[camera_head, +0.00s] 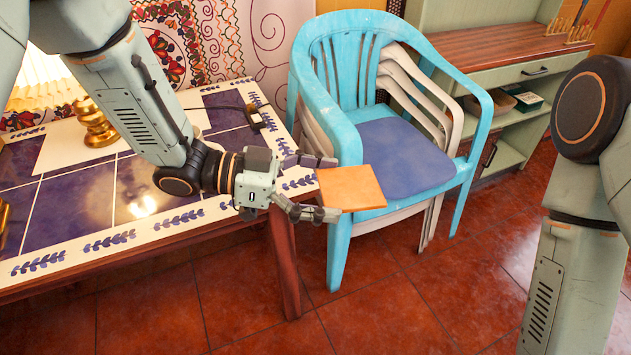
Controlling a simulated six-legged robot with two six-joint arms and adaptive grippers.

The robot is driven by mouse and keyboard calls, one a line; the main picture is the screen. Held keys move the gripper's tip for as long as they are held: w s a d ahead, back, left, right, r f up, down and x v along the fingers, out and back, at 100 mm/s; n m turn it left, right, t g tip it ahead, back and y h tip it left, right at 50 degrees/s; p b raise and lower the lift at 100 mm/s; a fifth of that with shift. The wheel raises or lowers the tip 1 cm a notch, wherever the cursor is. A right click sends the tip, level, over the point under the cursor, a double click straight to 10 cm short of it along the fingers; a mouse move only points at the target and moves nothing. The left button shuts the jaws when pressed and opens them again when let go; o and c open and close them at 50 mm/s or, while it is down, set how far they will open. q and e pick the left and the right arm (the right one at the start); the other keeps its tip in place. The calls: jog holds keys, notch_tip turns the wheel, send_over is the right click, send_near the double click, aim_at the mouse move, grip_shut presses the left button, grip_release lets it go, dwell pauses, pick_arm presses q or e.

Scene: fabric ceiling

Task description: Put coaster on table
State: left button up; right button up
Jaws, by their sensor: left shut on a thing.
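The coaster (352,188) is a flat, square, orange-tan piece. My left gripper (328,188) is shut on its left edge and holds it in the air, past the right corner of the table, in front of the blue chair. The table (75,208) has a top of dark blue tiles with a white border of blue leaf patterns, and stands at the left. My left forearm crosses over the table top. My right arm shows at the right edge, but its gripper is out of view.
A light blue plastic armchair (346,70) with a purple seat, stacked on white chairs, stands right of the table. A gold ornament (95,128) stands on the table's far left part. A green shelf unit (520,85) is at the back right. Red floor tiles (390,310) are clear in front.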

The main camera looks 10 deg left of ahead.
pick_arm(q)
jog(key=shift+w+d+f+m+g, duration=0.4)
jog(key=shift+f+m+g, duration=0.1)
jog(key=shift+g, duration=0.15)
jog(key=shift+w+d+f+m+g, duration=0.35)
jog(key=shift+f+m+g, duration=0.15)
jog(key=shift+g, duration=0.15)
jog(key=shift+s+a+m+g+y, duration=0.15)
jog(key=shift+a+m+g, duration=0.35)
jog(key=shift+m+g, duration=0.4)
jog(key=shift+s+a+m+g+y, duration=0.2)
jog(key=shift+a+m+g, duration=0.35)
jog(key=shift+g, duration=0.55)
jog(key=shift+s+a+m+g+y, duration=0.15)
jog(key=shift+a+m+g, duration=0.25)
jog(key=shift+m+g, duration=0.55)
jog(key=a+f+n+t+h, duration=0.1)
jog(key=a+f+n+t, duration=0.6)
jog(key=t, duration=0.1)
jog(key=s+a+r+n+t+y, duration=0.2)
jog(key=s+a+r+n+t, duration=0.1)
jog(key=a+r+n+t, duration=0.2)
jog(key=a+t, duration=0.1)
jog(key=t, duration=0.1)
jog(key=shift+t+y, duration=0.3)
jog(key=shift+t, duration=0.05)
jog(key=shift+a, duration=0.15)
